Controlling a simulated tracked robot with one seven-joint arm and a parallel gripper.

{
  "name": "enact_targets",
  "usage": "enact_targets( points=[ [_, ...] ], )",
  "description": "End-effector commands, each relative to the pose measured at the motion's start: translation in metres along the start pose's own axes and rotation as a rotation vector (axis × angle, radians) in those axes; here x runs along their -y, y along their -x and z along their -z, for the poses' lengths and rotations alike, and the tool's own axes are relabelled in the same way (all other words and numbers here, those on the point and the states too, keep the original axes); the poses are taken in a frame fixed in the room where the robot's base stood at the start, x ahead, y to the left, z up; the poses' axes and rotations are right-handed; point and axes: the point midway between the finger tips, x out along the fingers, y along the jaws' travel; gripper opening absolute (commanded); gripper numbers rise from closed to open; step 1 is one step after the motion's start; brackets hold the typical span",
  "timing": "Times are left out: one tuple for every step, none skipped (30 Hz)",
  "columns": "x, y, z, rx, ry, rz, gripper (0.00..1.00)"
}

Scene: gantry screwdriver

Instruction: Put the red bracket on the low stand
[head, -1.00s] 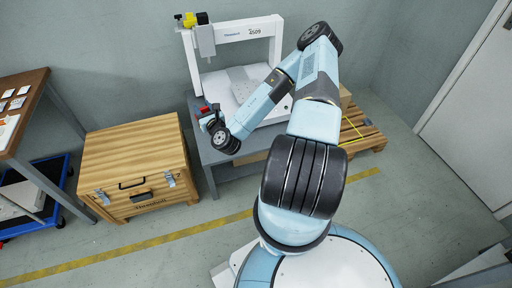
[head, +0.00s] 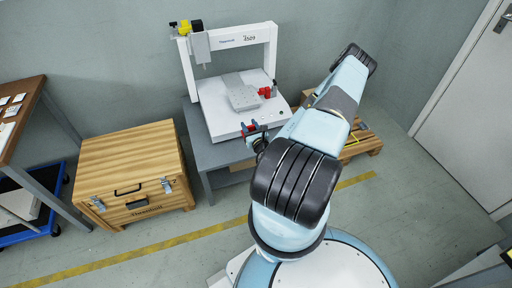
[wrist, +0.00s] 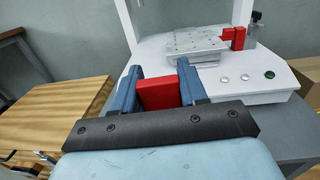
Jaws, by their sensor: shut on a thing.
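My gripper (head: 255,130) is shut on a red block-like part, the red bracket (wrist: 157,95), between its two blue fingers; the gripper fills the lower wrist view (wrist: 160,80). The bracket's lower part is hidden by the gripper. It is held in front of the white gantry machine's front edge. A second red part (head: 265,92) is on the machine at the right of a grey perforated plate (head: 242,97); it also shows in the wrist view (wrist: 232,37). I cannot tell for sure which thing is the low stand.
The white gantry machine (head: 215,120) stands on a grey table (head: 205,153), with an upright frame and a yellow-topped screwdriver head (head: 195,28) above. A wooden crate (head: 125,165) is at the left, a pallet (head: 365,143) at the right. Buttons line the machine's front.

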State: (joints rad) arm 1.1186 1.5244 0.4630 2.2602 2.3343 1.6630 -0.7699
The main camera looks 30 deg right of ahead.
Motion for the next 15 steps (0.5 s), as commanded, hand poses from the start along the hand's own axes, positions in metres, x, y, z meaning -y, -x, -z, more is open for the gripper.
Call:
enact_targets(
  points=[
    [0.024,0.012,0.011,-0.004,0.004,0.019,0.11],
    [0.035,0.018,0.016,-0.005,0.003,0.025,0.11],
    [0.049,0.027,0.023,-0.007,0.003,0.033,0.11],
    [0.058,0.033,0.027,-0.008,0.002,0.037,0.11],
    [0.067,0.039,0.031,-0.010,0.002,0.042,0.11],
    [0.076,0.047,0.036,-0.012,0.000,0.046,0.11],
    [0.083,0.052,0.039,-0.014,0.001,0.050,0.11],
    [0.089,0.057,0.042,-0.015,0.001,0.052,0.11],
    [0.095,0.062,0.045,-0.016,-0.001,0.055,0.11],
    [0.099,0.065,0.047,-0.018,-0.002,0.057,0.11],
    [0.102,0.068,0.048,-0.019,-0.002,0.058,0.11],
    [0.105,0.071,0.050,-0.019,-0.002,0.058,0.11],
    [0.107,0.071,0.051,-0.019,-0.002,0.059,0.11],
    [0.109,0.071,0.052,-0.020,-0.002,0.059,0.11],
    [0.113,0.069,0.054,-0.020,-0.002,0.059,0.11]
  ],
)
